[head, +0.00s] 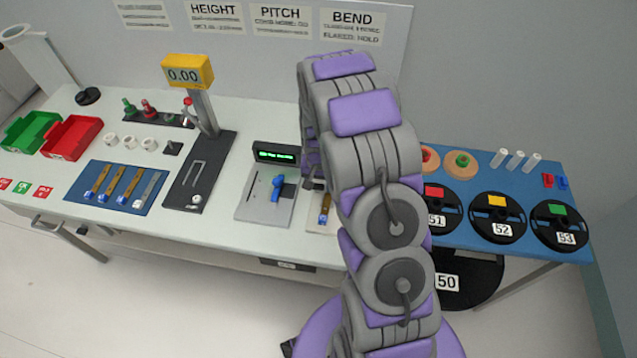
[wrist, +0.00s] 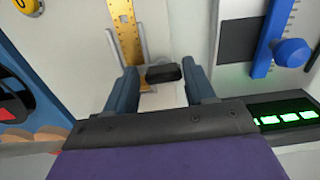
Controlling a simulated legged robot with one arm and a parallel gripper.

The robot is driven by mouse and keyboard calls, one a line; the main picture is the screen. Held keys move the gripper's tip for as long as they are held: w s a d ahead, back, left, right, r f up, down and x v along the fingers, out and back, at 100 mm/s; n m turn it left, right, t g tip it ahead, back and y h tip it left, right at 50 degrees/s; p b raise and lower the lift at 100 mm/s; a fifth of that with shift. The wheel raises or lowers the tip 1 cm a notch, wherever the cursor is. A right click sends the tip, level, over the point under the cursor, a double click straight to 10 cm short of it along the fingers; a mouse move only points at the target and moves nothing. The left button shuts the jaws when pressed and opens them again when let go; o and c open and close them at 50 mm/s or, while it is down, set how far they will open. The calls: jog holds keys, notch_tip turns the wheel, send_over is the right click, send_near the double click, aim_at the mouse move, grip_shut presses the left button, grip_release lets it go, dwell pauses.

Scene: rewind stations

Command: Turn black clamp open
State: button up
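The black clamp (wrist: 164,73) is a small dark bar in the wrist view, on a pale fixture beside a brass strip with holes (wrist: 126,35). My gripper (wrist: 160,80) is open, with its two blue-grey fingers apart, one to the left and one to the right of the clamp. A gap shows on both sides of the clamp, and I see no contact. I cannot tell whether the fingertips reach its depth.
A grey plate with a blue lever (head: 277,188) and a lit green display (head: 275,154) stand close to the left of my arm. Labelled black reels (head: 497,219) lie on the blue table at the right. A gauge reading 0.00 (head: 187,73) stands further left.

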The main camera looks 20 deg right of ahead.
jog(key=shift+a, duration=0.2)
jog(key=c, duration=0.8)
jog(key=shift+o, duration=0.2)
jog(key=shift+n, duration=0.3)
jog(key=n+p, duration=0.2)
jog(key=n, duration=0.1)
jog(key=shift+s, duration=0.1)
jog(key=n+p, duration=0.2)
jog(key=n, duration=0.3)
jog(key=shift+d, duration=0.1)
jog(key=n+p, duration=0.2)
jog(key=n, duration=0.2)
jog(key=shift+d+n, duration=0.1)
jog(key=shift+n, duration=0.2)
jog(key=shift+n+p, duration=0.65)
jog(key=shift+n, duration=1.35)
jog(key=shift+d, duration=0.1)
